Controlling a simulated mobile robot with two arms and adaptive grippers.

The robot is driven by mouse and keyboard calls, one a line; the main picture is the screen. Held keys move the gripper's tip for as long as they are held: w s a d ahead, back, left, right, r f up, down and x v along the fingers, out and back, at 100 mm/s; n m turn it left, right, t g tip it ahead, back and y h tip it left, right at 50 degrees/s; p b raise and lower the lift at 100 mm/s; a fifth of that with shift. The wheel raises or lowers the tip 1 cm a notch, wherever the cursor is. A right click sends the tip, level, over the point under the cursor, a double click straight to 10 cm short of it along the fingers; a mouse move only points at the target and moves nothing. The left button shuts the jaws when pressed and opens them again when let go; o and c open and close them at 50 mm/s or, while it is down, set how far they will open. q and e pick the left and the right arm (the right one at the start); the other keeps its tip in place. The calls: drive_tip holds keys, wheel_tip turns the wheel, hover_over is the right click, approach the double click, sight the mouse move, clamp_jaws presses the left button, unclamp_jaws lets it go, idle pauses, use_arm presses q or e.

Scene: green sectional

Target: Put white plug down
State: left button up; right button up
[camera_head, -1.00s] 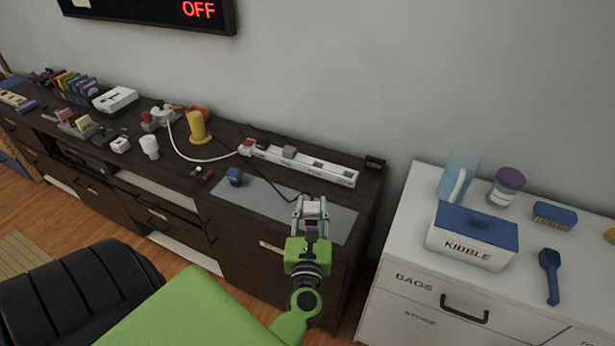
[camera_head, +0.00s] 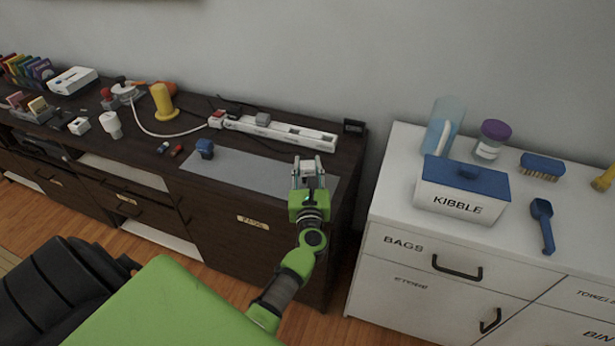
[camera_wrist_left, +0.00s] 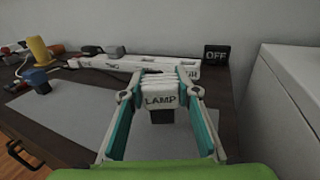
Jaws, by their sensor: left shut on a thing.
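The white plug (camera_wrist_left: 160,98), marked LAMP, is held between the fingertips of my left gripper (camera_wrist_left: 160,92). In the head view, my left gripper (camera_head: 308,170) is over the right end of the grey mat (camera_head: 240,170) on the dark cabinet, with the plug showing as a pale block (camera_head: 307,166) between its fingers. A dark block (camera_wrist_left: 162,117) shows just below the plug in the wrist view; I cannot tell whether the plug touches the mat. My right gripper is not in view.
A white power strip (camera_head: 285,133) with a red plug (camera_head: 217,118) and a grey plug (camera_head: 263,119) lies behind the mat. A blue plug (camera_head: 205,149) sits at the mat's left end. A black OFF box (camera_wrist_left: 216,54) stands back right. The mat's middle is clear.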

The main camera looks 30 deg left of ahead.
use_arm(q)
drive_tip(key=shift+f+b, duration=0.4)
drive_tip(key=shift+f, duration=0.65)
drive_tip(key=shift+f, duration=0.15)
drive_tip(key=o, duration=1.1)
drive_tip(key=shift+s+d+r, duration=0.1)
drive_tip(key=shift+r, duration=0.1)
drive_tip(key=v, duration=0.7)
drive_tip(key=shift+s+d, duration=0.1)
